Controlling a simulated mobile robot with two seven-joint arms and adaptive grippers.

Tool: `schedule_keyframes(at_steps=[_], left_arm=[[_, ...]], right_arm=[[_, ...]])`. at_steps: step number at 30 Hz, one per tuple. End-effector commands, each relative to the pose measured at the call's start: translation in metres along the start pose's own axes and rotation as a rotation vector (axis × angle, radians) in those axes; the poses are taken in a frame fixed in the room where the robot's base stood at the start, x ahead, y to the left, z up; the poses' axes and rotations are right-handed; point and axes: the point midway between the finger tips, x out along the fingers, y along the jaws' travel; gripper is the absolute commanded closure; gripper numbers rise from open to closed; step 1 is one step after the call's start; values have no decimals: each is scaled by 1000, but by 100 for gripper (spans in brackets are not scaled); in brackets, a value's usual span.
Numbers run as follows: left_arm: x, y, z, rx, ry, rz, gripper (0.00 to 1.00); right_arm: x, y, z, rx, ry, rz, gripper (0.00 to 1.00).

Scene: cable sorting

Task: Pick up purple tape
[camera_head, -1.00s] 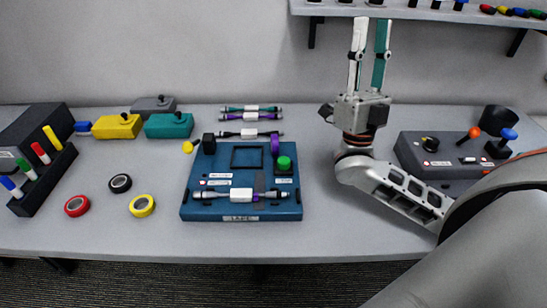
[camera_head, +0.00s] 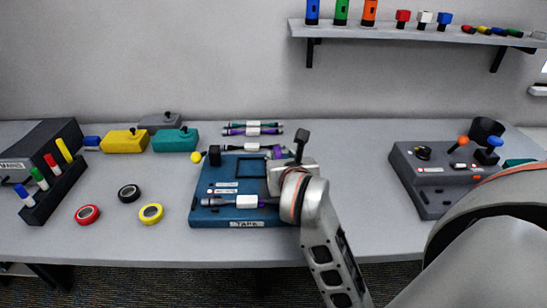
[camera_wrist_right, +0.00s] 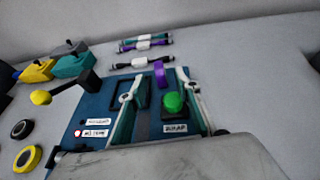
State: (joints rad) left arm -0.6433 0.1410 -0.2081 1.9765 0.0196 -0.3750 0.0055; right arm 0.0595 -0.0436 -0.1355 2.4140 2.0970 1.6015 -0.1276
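The purple tape (camera_head: 278,152) stands on edge at the back right of the blue board (camera_head: 215,217), partly hidden by my right gripper in the head view. In the right wrist view the purple tape (camera_wrist_right: 160,76) shows between the far ends of the two fingers. My right gripper (camera_head: 290,170) is over the right part of the board. Its fingers are spread with nothing held between them, as the right wrist view of the gripper (camera_wrist_right: 158,86) shows. I cannot tell whether they touch the tape. My left gripper is not in view.
A green button (camera_wrist_right: 174,102) sits just nearer than the tape. A cable with a white label (camera_head: 246,201) lies across the board's front. Several cables (camera_head: 252,131) lie behind. Red (camera_head: 88,215), black (camera_head: 129,193) and yellow (camera_head: 151,213) tapes lie left. A grey control box (camera_head: 432,195) stands right.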

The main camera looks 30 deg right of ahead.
Motion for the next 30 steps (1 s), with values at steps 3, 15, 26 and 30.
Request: schedule_keyframes(at_steps=[3, 15, 26, 30], left_arm=[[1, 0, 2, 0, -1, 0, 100], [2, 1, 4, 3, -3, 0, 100], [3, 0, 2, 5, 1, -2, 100], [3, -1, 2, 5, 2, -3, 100]], right_arm=[[11, 1, -1, 4, 3, 3, 67], [60, 2, 1, -1, 2, -1, 67], [76, 2, 1, 0, 1, 0, 67], [76, 2, 1, -1, 1, 0, 88]])
